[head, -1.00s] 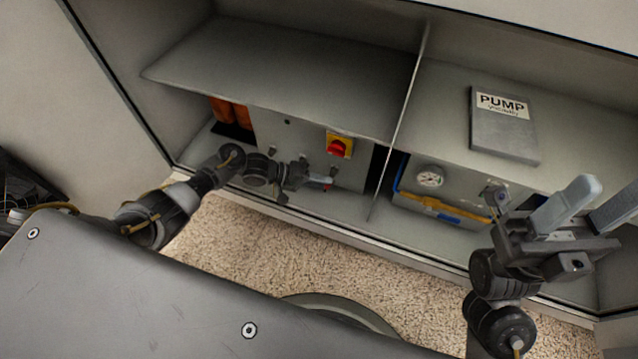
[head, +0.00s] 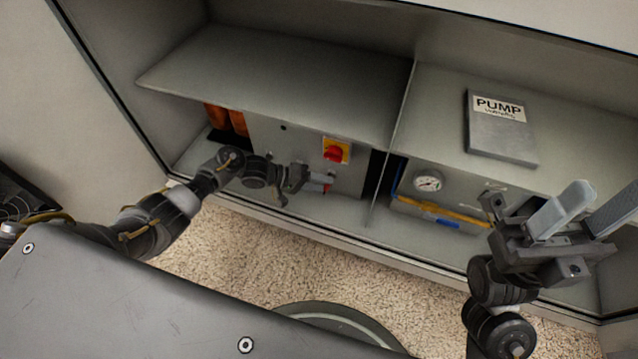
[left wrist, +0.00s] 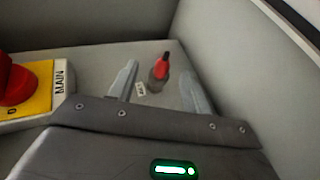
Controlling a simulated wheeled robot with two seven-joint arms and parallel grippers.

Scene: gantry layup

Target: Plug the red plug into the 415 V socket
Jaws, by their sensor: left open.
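A red piece with a dark tip, likely the red plug (left wrist: 161,68), stands on a grey round body in the left wrist view. A small white label lies beside it, too small to read. My left gripper (left wrist: 160,78) is open, with one finger on each side of the red piece and gaps between. My right gripper (head: 608,192) is open and empty at the right. I cannot make out a 415 V socket.
A red rotary switch on a yellow plate (head: 336,150) is just above my left gripper; the left wrist view shows its MAIN label (left wrist: 62,78). A shelf (head: 270,75) overhangs the panel. A divider (head: 393,140), gauge (head: 428,181) and PUMP box (head: 500,130) are to the right.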

